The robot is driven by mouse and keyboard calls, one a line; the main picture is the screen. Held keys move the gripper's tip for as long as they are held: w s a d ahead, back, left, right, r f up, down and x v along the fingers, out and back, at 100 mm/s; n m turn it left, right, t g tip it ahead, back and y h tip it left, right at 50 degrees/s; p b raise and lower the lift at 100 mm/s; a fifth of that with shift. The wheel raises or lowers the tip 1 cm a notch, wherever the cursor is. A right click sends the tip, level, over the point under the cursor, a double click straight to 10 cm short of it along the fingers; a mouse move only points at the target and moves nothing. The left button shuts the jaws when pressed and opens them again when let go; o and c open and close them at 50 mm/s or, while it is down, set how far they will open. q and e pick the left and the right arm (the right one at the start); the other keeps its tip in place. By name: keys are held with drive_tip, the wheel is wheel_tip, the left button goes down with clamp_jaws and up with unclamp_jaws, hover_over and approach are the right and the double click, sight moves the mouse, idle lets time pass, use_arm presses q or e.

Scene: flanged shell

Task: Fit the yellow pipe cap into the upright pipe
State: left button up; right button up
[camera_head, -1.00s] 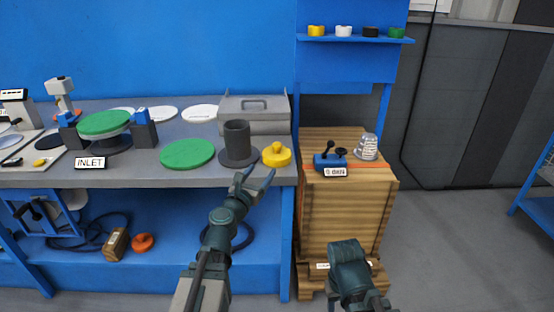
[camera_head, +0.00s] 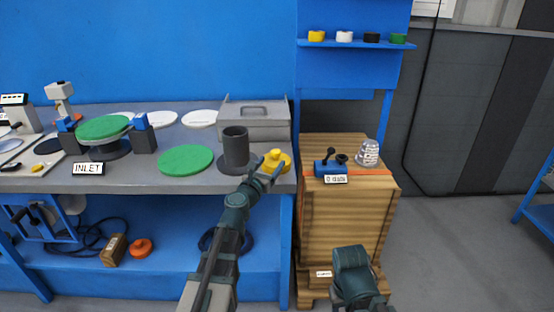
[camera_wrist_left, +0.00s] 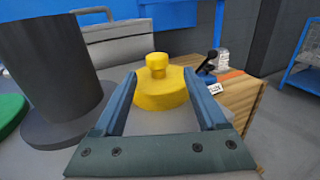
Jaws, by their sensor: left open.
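The yellow pipe cap (camera_head: 275,160) sits knob up on the bench near its right front corner. It also shows in the left wrist view (camera_wrist_left: 161,90), at the far end of the space between my fingers. The dark grey upright pipe (camera_head: 236,148) stands on its round flange just left of the cap; in the left wrist view the pipe (camera_wrist_left: 45,65) is left of my fingers. My left gripper (camera_head: 268,168) is open, its fingertips reaching to either side of the cap. I cannot tell whether they touch it. My right gripper's fingers do not show.
A green disc (camera_head: 186,160) lies left of the pipe, and a grey lidded box (camera_head: 253,122) stands behind it. Right of the bench, a wooden crate (camera_head: 345,230) carries a blue device (camera_head: 330,167) and a silver, cup-like object (camera_head: 368,152).

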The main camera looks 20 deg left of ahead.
sight(274, 157)
use_arm(q)
drive_tip(key=w, duration=0.4)
drive_tip(key=shift+w+d, duration=0.1)
drive_tip(key=shift+w, duration=0.25)
clamp_jaws()
